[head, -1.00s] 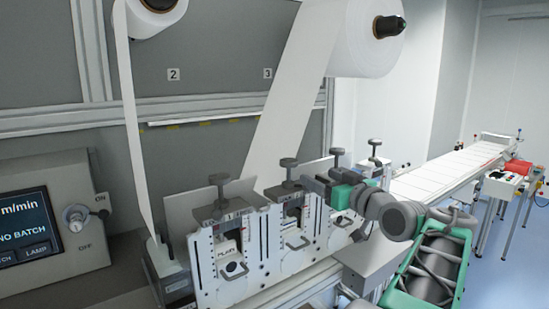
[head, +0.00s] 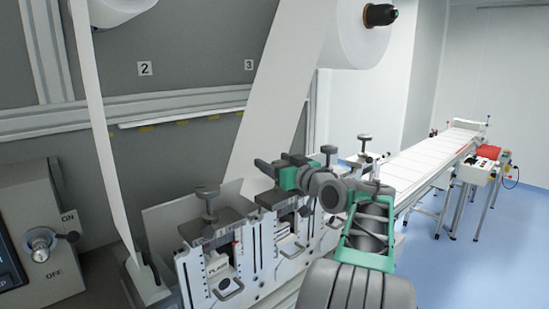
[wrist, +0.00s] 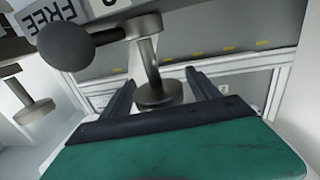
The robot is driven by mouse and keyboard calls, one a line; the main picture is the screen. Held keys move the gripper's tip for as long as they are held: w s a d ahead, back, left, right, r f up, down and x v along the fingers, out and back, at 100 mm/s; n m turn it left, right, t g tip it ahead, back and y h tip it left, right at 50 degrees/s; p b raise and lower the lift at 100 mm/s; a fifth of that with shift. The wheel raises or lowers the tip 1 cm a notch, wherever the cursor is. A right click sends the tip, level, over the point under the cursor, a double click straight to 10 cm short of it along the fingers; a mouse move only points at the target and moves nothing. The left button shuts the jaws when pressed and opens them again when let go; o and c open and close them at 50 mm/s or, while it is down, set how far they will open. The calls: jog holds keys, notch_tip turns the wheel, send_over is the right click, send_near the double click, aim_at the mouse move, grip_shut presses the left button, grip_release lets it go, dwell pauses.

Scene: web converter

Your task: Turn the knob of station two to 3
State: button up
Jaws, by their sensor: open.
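The knob of station two (wrist: 157,95) is a grey disc on a stem, seen upside down in the wrist view. It appears between the two dark fingers of my open gripper (wrist: 160,86); I cannot tell whether they touch it. In the head view my gripper (head: 272,170) is at the top of station two (head: 290,240), and hides most of its knob. A dark ball-ended lever (wrist: 67,46) and an inverted "FREE" label (wrist: 55,12) are by the knob. No number setting is readable.
Station one's knob (head: 206,192) stands left of my gripper, and further knobs (head: 328,150) (head: 364,139) stand to the right. A white web (head: 275,90) runs down behind the stations. A conveyor (head: 440,155) extends at the right.

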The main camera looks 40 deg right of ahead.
jog(key=shift+w, duration=0.2)
jog(key=c, duration=1.3)
